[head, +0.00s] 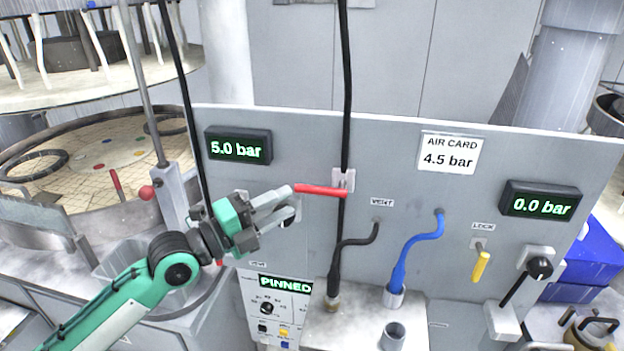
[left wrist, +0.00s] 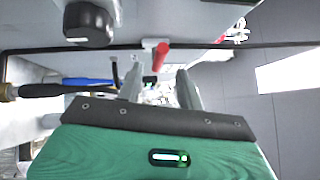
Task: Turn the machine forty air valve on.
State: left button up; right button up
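A red valve lever (head: 322,190) lies nearly level across the panel, its right end at a pale bracket (head: 343,181) on a black vertical hose. No machine number is readable on it. My left gripper (head: 292,202) is just left of the lever's free end, with its fingers apart. In the left wrist view, the fingers (left wrist: 160,88) are open, and the red lever (left wrist: 162,55) shows beyond them, near the gap. Nothing is clearly held, and contact cannot be told. My right gripper is not in view.
The left display (head: 238,146) reads 5.0 bar, the right display (head: 540,201) 0.0 bar. A card (head: 449,153) says 4.5 bar. A blue hose (head: 417,240), a yellow lock handle (head: 481,266) and a black-knobbed lever (head: 525,280) stand right of the valve. A lower display (head: 285,284) reads PINNED.

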aim_at(312, 190)
pick_arm(q)
jog(key=p+x, duration=0.3)
jog(key=x, duration=0.3)
jog(key=shift+r, duration=0.15)
jog(key=shift+w+d+p, duration=0.35)
jog(key=shift+d+p, duration=0.05)
jog(key=shift+d, duration=0.15)
grip_shut()
